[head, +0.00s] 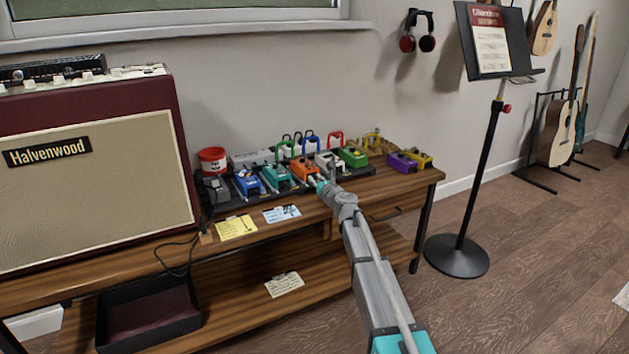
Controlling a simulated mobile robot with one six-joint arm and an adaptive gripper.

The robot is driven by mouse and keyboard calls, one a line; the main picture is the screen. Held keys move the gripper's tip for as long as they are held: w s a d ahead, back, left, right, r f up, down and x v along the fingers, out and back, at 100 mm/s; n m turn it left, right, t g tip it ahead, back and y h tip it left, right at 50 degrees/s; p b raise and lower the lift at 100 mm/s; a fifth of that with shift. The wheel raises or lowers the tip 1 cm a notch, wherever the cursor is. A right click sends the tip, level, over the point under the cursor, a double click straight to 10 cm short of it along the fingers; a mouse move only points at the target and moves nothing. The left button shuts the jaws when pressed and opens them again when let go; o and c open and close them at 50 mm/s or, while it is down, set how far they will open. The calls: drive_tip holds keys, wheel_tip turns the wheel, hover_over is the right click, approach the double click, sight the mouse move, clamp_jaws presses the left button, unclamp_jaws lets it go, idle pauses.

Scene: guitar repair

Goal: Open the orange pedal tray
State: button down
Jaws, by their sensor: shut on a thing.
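The orange pedal (303,169) stands in the row of pedals on the wooden bench, between the teal pedal (276,176) and a pale pedal (329,163). My gripper (317,181) reaches in from the lower right and is shut at the front of the orange pedal, on its tray. The tray itself is small and mostly hidden by my fingers. I cannot tell how far it stands out from the pedal.
A blue pedal (247,184) stands left of the teal one; a green pedal (353,157) and a purple pedal (402,163) stand to the right. A large amplifier (95,190) fills the left. A music stand (489,120) stands right of the bench.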

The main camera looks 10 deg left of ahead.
drive_tip(key=v, duration=0.6)
drive_tip(key=shift+s+d, duration=0.1)
drive_tip(key=shift+s, duration=0.05)
drive_tip(key=c, duration=0.6)
unclamp_jaws()
drive_tip(key=v, duration=1.2)
